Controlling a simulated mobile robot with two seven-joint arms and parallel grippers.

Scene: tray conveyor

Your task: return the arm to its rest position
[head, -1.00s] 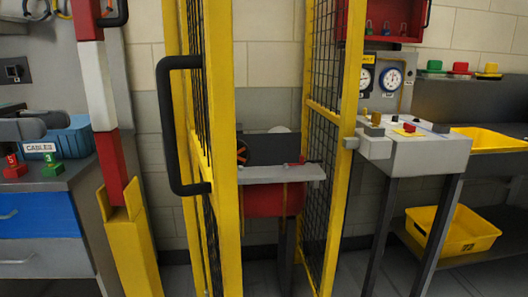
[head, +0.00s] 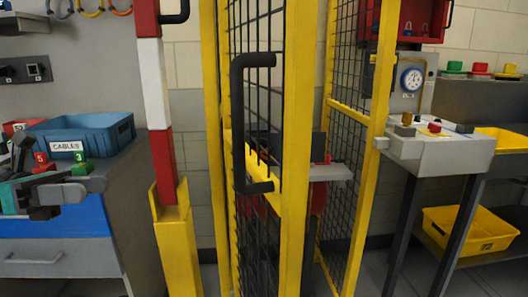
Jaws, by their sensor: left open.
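My left gripper (head: 72,197) is at the far left of the head view, in front of the blue drawer unit. Its grey and dark fingers are apart with nothing visible between them. Part of my left arm, with a teal section, shows at the picture's left edge. The gripper overlaps the red block marked 5 (head: 41,160) and sits just below the green block marked 3 (head: 81,168) in the picture. I cannot tell the depth gap to the drawer front. My right gripper is not in view.
A blue CABLES bin (head: 105,136) stands on the left bench. A red-white-yellow post (head: 178,250) stands right of it. A yellow mesh gate (head: 296,150) with a black handle (head: 238,130) stands mid-view. At right are a grey stand (head: 450,155) and a yellow bin (head: 470,243).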

